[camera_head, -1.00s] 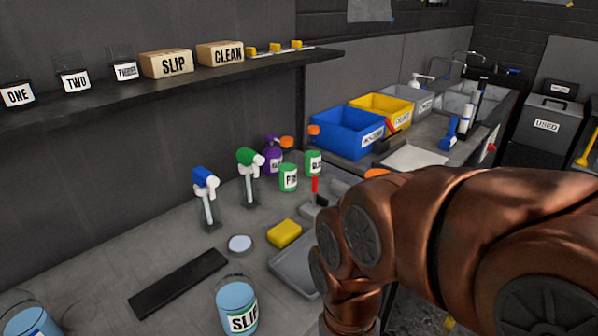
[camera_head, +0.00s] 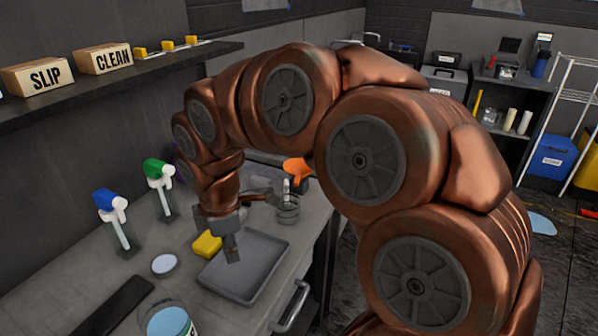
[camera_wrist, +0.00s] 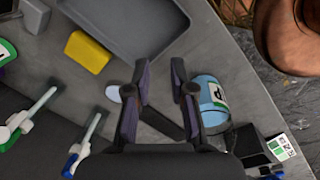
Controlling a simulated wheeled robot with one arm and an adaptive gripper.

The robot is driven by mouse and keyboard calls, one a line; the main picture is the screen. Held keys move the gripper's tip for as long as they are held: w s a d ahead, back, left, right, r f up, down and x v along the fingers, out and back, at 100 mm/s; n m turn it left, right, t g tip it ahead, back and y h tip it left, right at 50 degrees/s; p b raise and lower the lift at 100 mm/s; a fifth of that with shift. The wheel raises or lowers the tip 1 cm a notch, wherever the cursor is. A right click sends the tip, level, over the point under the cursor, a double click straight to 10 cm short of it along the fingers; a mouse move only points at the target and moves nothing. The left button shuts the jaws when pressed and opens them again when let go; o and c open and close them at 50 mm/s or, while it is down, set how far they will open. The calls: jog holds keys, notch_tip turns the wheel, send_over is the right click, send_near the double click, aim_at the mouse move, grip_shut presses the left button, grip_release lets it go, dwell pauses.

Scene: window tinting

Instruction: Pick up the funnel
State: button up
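An orange piece that looks like the funnel (camera_head: 298,170) shows in the head view at the back edge of the bench, beside my arm. It stands just above a clear ringed container or holder (camera_head: 289,210), and my arm hides part of the area around it. I cannot tell whether the two touch. My gripper (camera_head: 232,253) points down over the grey tray (camera_head: 262,268), left of and nearer than the orange piece. In the wrist view my gripper (camera_wrist: 160,72) is open, with a gap between its fingers and nothing held. The funnel is not visible in the wrist view.
A yellow sponge (camera_head: 207,244) lies at the tray's left edge. A white lid (camera_head: 164,265), a dark strip (camera_head: 112,308) and a blue bucket (camera_head: 170,322) lie nearer. A shelf (camera_head: 140,72) runs above.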

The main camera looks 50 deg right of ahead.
jog(key=w+d+r+n+t, duration=0.1)
jog(key=w+d+n, duration=0.7)
jog(key=d, duration=0.4)
jog(key=n+h, duration=0.3)
jog(key=n, duration=0.2)
send_over(296, 181)
jog(key=s+a, duration=0.1)
jog(key=f, duration=0.1)
jog(key=shift+t, duration=0.5)
jog(key=shift+s+a+f+p+x, duration=0.15)
jog(key=shift+p+x, duration=0.3)
jog(key=shift+x, duration=0.8)
jog(key=shift+s+a+p+x, duration=0.15)
jog(key=shift+p+x, duration=0.25)
jog(key=shift+x, duration=0.8)
jog(key=shift+s+a+f+p+x, duration=0.15)
jog(key=shift+p+x, duration=0.3)
jog(key=shift+x, duration=0.8)
jog(key=shift+w, duration=0.1)
jog(key=shift+a, duration=0.1)
grip_shut()
